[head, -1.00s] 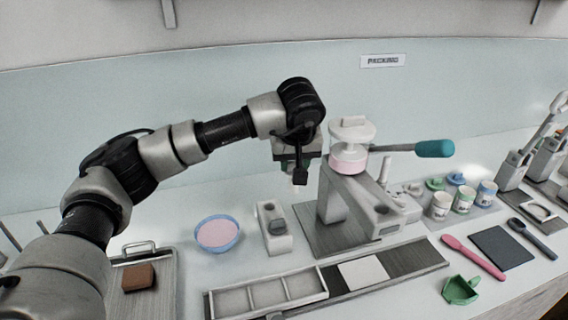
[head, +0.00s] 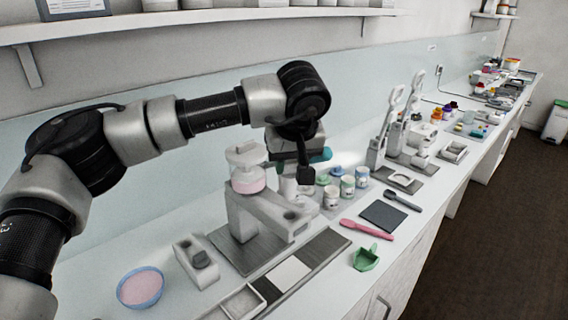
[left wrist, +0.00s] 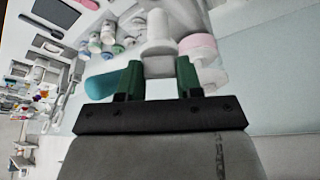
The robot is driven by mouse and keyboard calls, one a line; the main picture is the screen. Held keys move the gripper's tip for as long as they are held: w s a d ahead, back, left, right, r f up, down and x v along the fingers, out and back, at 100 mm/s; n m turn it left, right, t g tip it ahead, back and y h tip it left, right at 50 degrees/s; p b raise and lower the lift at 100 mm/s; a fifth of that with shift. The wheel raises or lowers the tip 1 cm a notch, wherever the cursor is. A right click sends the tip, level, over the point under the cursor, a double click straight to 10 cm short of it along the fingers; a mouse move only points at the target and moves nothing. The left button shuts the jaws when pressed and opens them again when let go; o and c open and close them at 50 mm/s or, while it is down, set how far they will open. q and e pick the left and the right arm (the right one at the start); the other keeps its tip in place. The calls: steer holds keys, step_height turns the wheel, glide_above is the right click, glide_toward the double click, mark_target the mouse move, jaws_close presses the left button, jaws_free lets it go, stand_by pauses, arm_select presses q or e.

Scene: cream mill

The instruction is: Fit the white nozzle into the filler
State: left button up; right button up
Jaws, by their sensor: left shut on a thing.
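My left gripper (head: 291,168) is beside the filler (head: 248,205), on its right side in the head view, in front of its teal handle (head: 322,155). The filler is a pale stand with a white and pink hopper on top. In the left wrist view the green fingers of my left gripper (left wrist: 160,80) are shut on the white nozzle (left wrist: 157,62), which points away from the palm. The filler's pink hopper (left wrist: 198,44) shows just beyond the right finger and the teal handle (left wrist: 101,86) left of the left finger. My right gripper is not in view.
A white block with a grey piece (head: 198,264) and a blue bowl of pink cream (head: 140,288) stand left of the filler. Small jars (head: 347,186), a pink spatula (head: 366,229), a dark mat (head: 384,215) and a green scoop (head: 372,257) lie to the right. A shelf hangs above.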

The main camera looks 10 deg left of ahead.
mark_target(291, 174)
arm_select(q)
steer(key=shift+w+f+b, duration=0.15)
steer(key=shift+f+b, duration=0.2)
steer(key=shift+f, duration=0.3)
steer(key=shift+f+b, duration=2.9)
steer(key=shift+f, duration=1.35)
steer(key=o, duration=1)
steer(key=shift+r+p, duration=2)
steer(key=shift+r, duration=1.05)
